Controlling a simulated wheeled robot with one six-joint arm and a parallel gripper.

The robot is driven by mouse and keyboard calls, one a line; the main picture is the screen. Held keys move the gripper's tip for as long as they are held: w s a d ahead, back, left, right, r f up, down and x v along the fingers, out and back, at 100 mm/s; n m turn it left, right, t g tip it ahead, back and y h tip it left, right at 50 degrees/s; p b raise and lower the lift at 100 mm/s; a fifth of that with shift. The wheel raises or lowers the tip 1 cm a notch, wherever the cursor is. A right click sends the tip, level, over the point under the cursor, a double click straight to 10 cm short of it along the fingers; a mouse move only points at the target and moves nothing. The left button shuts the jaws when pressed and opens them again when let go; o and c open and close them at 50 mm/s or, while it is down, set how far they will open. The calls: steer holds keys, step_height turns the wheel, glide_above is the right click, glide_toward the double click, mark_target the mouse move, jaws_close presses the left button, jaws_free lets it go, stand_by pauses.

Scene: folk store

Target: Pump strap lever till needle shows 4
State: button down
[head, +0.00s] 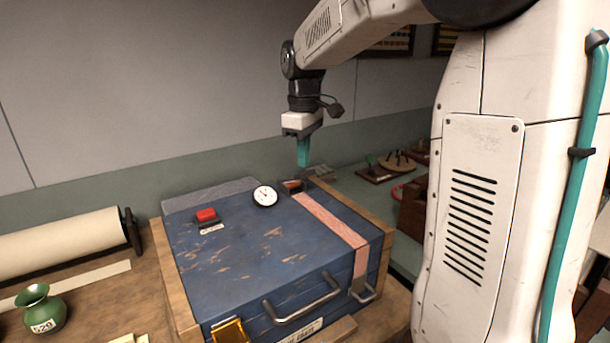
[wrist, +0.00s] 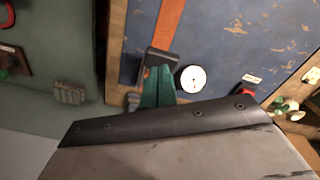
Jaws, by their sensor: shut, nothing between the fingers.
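A blue scuffed case (head: 250,245) lies on the bench in the head view, with a pinkish-red strap (head: 330,219) running over its top. The strap's dark lever (head: 292,184) sits at the strap's far end; it shows also in the wrist view (wrist: 160,58). A round white gauge (head: 265,196) is beside it, also in the wrist view (wrist: 193,78); its needle reading is too small to tell. My gripper (head: 303,163), with teal fingers, is shut and empty, pointing down just above the lever. In the wrist view its fingers (wrist: 158,88) overlap the lever; contact cannot be told.
A red button (head: 206,215) is on the case top, left of the gauge. Metal handles (head: 302,300) and a yellow latch (head: 229,331) are on the front. A paper roll (head: 60,234) and green vase (head: 39,309) stand at left. Small items (head: 398,161) lie behind right.

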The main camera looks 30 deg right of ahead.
mark_target(305, 175)
steer(key=shift+f, duration=0.1)
stand_by(0.3)
steer(key=shift+s+f, duration=0.2)
steer(key=shift+f, duration=1.05)
steer(key=shift+s+f, duration=0.15)
steer(key=shift+f, duration=1.1)
steer(key=shift+r, duration=4.55)
steer(key=shift+w+f, duration=0.2)
steer(key=shift+f, duration=0.8)
steer(key=shift+w+f, duration=0.15)
steer(key=shift+f, duration=0.85)
